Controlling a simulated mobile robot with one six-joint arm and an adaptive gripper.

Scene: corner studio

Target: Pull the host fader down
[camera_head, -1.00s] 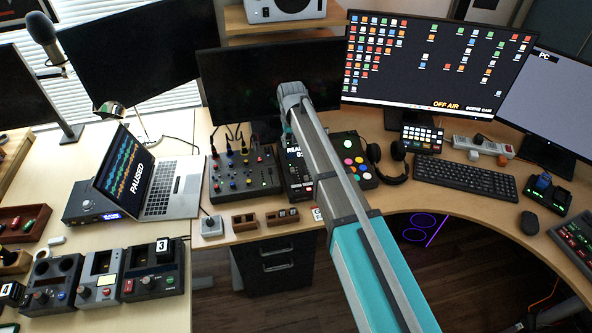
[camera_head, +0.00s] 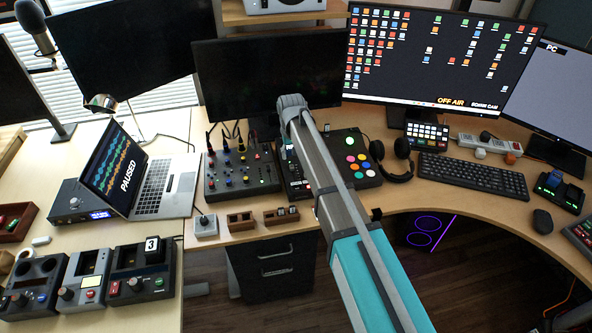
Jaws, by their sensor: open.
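The audio mixer (camera_head: 238,182) is a dark panel on the desk, left of my arm, with rows of small coloured knobs and caps. Cables are plugged in along its back edge. The host fader is likely among these controls, but the caps and labels are too small to tell which one it is. My arm rises from the lower right to a grey joint just right of and behind the mixer. My gripper is not visible; the parts beyond that joint are hidden.
A dark unit (camera_head: 294,180) right of the mixer is partly covered by my arm. A button pad (camera_head: 361,158) lies beyond. A small joystick box (camera_head: 205,225) and wooden holders (camera_head: 240,221) sit in front of the mixer. A laptop (camera_head: 152,180) stands to its left.

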